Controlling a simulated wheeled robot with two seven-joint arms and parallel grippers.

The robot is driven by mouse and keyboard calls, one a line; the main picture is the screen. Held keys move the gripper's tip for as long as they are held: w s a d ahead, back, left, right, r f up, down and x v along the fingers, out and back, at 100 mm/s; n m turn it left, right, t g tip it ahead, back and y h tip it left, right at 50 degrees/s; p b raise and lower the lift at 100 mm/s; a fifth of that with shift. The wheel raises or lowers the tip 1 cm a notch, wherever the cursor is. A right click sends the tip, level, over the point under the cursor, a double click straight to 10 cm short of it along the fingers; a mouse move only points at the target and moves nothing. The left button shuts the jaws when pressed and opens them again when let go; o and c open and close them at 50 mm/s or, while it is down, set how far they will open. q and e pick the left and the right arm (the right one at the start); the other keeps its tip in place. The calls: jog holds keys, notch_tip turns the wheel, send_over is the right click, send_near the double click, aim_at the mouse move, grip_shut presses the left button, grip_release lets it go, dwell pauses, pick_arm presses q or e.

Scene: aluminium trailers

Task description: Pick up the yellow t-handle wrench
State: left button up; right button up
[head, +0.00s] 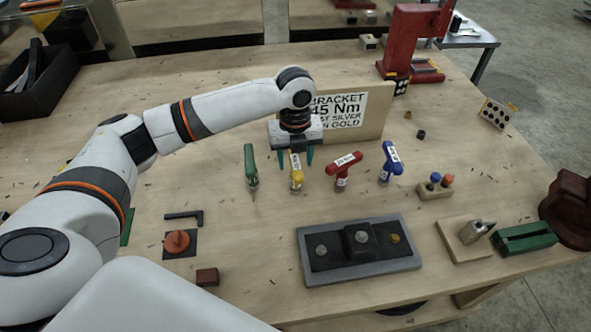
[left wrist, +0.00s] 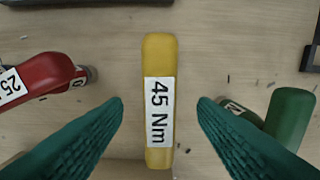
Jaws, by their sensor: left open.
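The yellow t-handle wrench (head: 296,172) stands on the workbench between a green and a red t-handle. In the left wrist view its yellow handle (left wrist: 159,60) lies upright in the picture, with a white label reading 45 Nm. My left gripper (head: 296,158) is above it, pointing down. Its two green fingers are apart, one on each side of the handle (left wrist: 160,105), with gaps and no contact visible. The wrench's lower shaft is hidden under the handle in the left wrist view. My right gripper is not in view.
A red t-handle (head: 345,166), a blue one (head: 390,158) and a green one (head: 250,165) stand close by. A board with a sign (head: 345,115) rises just behind. A grey tray (head: 310,272) with a dark bracket lies in front.

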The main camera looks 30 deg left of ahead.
pick_arm(q)
jog(key=shift+f+p, duration=0.6)
jog(key=shift+f, duration=1.7)
jog(key=shift+r, duration=0.1)
grip_shut()
